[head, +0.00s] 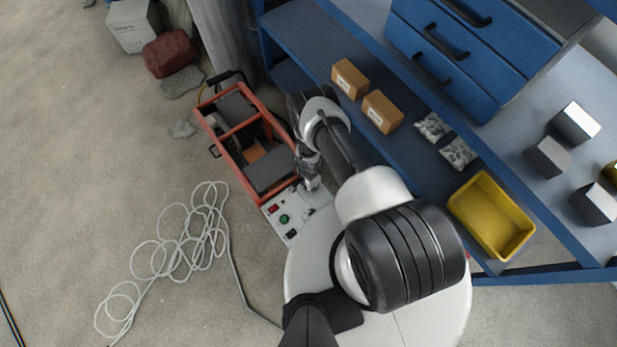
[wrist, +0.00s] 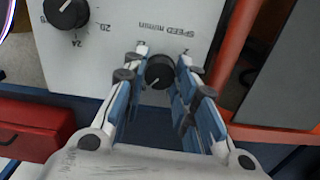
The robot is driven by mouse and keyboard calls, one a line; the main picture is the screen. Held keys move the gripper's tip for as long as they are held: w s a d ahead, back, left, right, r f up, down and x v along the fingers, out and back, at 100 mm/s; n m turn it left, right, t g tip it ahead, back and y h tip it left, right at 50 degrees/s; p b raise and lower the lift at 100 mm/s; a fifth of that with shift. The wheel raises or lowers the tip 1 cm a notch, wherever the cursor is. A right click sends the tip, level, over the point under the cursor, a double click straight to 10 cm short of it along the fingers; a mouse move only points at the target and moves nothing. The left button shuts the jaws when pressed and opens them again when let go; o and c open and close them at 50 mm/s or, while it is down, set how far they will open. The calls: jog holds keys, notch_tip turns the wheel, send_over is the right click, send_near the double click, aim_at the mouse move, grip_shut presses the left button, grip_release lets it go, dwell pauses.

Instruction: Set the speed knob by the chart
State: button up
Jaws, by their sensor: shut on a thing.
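The speed knob (wrist: 160,73) is round and black with a pale pointer line, on a light grey panel (wrist: 115,20). The lettering "SPEED" shows on the panel near it. My gripper (wrist: 160,72) has its blue-padded fingers on either side of the knob and is shut on it. In the head view my gripper (head: 310,180) reaches down to the panel end of a red-framed machine (head: 232,143), and my arm hides the knob there. No chart can be made out in either view.
A second black knob (wrist: 66,12) with numbers sits on the same panel. Red and green controls (head: 284,218) are on the panel's near part. A blue shelf bench (head: 350,40) with boxes and a yellow bin (head: 490,215) stands right. A white cable (head: 180,240) lies on the floor.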

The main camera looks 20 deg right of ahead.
jog(key=m, duration=0.4)
jog(key=shift+m, duration=2.2)
jog(key=o, duration=1.1)
